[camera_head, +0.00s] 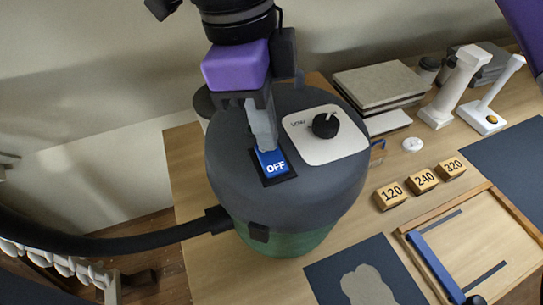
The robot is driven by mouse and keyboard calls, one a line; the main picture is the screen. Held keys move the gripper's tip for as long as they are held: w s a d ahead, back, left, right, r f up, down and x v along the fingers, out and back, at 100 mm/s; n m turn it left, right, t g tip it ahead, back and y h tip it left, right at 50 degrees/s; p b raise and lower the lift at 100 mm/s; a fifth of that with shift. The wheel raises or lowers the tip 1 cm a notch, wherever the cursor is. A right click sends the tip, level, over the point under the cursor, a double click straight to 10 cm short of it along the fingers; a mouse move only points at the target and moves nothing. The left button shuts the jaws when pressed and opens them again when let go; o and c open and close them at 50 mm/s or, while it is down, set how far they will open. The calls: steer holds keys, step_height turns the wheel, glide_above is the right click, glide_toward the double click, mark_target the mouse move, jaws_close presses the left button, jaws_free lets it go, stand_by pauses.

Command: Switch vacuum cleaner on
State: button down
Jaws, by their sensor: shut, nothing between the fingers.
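The vacuum cleaner (228,170) stands on the wooden table, with a dark grey round lid over a green body. A blue rocker switch (273,163) marked "OFF" sits in a black frame on its lid. A white plate with a black knob (326,125) and the word "LOW" is to the right of the switch. My gripper (266,149) points down from above, shut and empty, its fingertips at the far edge of the switch. I cannot tell if they touch it. The fingers hide part of the switch's far end.
A black hose (110,243) leaves the vacuum to the left. Blocks marked 120 (390,195), 240 and 320 lie to the right. A wooden frame (510,210) is at lower right. A wall is at the back.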

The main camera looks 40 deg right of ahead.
steer(key=shift+f+b, duration=0.35)
steer(key=shift+f, duration=0.05)
steer(key=shift+r+p, duration=1.85)
steer(key=shift+r, duration=1.7)
